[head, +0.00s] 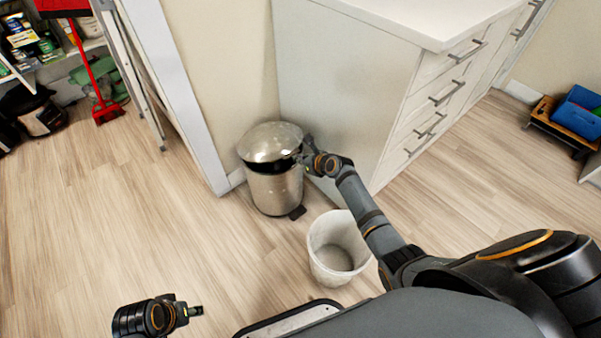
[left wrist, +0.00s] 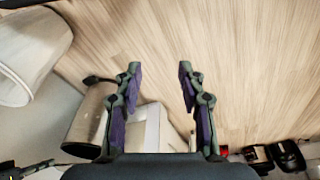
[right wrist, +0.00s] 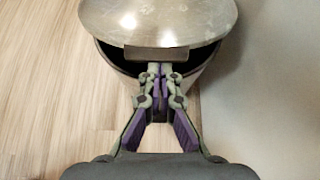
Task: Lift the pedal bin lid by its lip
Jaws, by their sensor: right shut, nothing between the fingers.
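The steel pedal bin (head: 275,190) stands on the floor against the side of the white cabinet. Its domed lid (head: 271,142) is tilted partly open, with a dark gap below its front edge. The lid's lip (right wrist: 156,54) shows in the right wrist view. My right gripper (head: 305,158) is shut, its fingertips (right wrist: 158,68) right at the lip, at the bin's opening. The tips' upper ends are hidden by the lip, and I cannot tell if they touch it. My left gripper (left wrist: 158,70) is open and empty above the floor, far from the bin.
A white open bucket (head: 338,247) stands just in front of the pedal bin, beside my right arm. The white drawer cabinet (head: 400,110) is close on the right. A red broom (head: 103,108) and shelves stand at the back left. The floor at left is clear.

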